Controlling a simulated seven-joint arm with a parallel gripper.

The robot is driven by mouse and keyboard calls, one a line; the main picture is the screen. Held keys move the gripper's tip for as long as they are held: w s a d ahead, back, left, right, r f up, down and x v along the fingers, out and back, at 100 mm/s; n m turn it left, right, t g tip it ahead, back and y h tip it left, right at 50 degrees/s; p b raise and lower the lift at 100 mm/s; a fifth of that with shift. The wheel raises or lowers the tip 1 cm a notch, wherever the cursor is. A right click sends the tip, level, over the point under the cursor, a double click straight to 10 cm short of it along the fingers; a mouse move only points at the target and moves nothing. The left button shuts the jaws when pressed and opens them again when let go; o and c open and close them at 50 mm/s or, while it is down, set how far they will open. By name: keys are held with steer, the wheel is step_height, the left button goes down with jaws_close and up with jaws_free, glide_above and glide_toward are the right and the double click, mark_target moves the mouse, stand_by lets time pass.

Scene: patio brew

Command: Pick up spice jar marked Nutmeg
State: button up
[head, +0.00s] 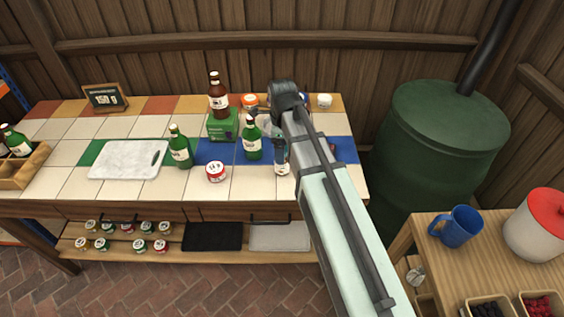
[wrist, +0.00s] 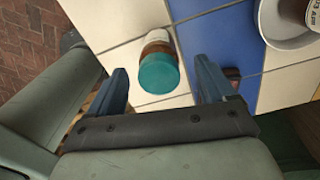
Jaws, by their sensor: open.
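A small spice jar (wrist: 159,72) with a teal lid, brown contents and a pale label stands on the tiled counter in the wrist view. Its marking cannot be read, so I cannot tell whether it says Nutmeg. My gripper (wrist: 163,84) is open, with one finger on each side of the jar's lid in the picture and no visible contact. In the head view my gripper (head: 281,142) is over the front right of the counter, and the jar's pale lower part (head: 282,169) shows just below it.
A green bottle (head: 251,142) stands close left of my gripper. Several small jars (head: 108,228) sit on the lower shelf. A white bowl (wrist: 268,32) holding a brown item is at the wrist view's upper right.

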steer(key=shift+f, duration=1.85)
steer(key=c, duration=1.2)
